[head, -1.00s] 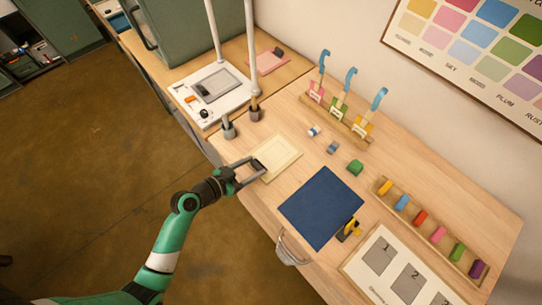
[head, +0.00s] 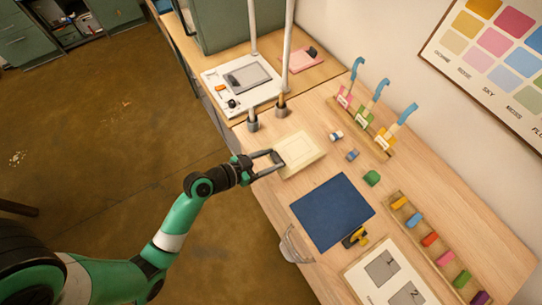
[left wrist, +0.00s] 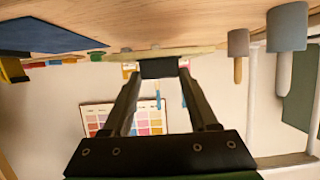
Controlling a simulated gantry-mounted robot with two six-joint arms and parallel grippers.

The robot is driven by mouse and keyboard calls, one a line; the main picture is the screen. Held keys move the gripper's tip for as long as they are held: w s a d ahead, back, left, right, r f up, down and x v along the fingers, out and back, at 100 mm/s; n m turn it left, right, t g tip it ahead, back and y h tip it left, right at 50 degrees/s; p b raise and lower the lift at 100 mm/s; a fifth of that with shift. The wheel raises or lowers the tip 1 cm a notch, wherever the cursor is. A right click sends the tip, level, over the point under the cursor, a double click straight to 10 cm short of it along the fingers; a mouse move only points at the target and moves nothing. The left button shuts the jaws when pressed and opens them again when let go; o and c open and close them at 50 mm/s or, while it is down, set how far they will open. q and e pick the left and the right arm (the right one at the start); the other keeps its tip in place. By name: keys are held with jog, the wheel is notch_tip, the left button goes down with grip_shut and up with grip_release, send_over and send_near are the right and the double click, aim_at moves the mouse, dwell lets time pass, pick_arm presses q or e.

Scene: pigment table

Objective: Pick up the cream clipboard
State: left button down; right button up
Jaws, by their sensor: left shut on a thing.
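The cream clipboard (head: 303,153) is a pale rectangle with a thin inner border, at the table's left front edge. My left gripper (head: 275,162) reaches it from the floor side and is shut on its near-left edge. In the left wrist view, which looks upside down, the clipboard (left wrist: 200,50) shows nearly edge-on, with a dark block (left wrist: 159,68) between my left fingertips. I cannot tell if the clipboard is clear of the tabletop. My right gripper is not in view.
A dark blue mat (head: 332,212) lies to the right of the clipboard, with a yellow-black tool (head: 355,237) at its corner. Two grey brush pots (head: 253,123) stand close behind-left. A green lump (head: 371,178) and small tubes lie beyond.

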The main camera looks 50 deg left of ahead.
pick_arm(q)
jog(key=s+d+r+p, duration=0.4)
jog(key=s+d+r, duration=0.4)
jog(key=d, duration=0.2)
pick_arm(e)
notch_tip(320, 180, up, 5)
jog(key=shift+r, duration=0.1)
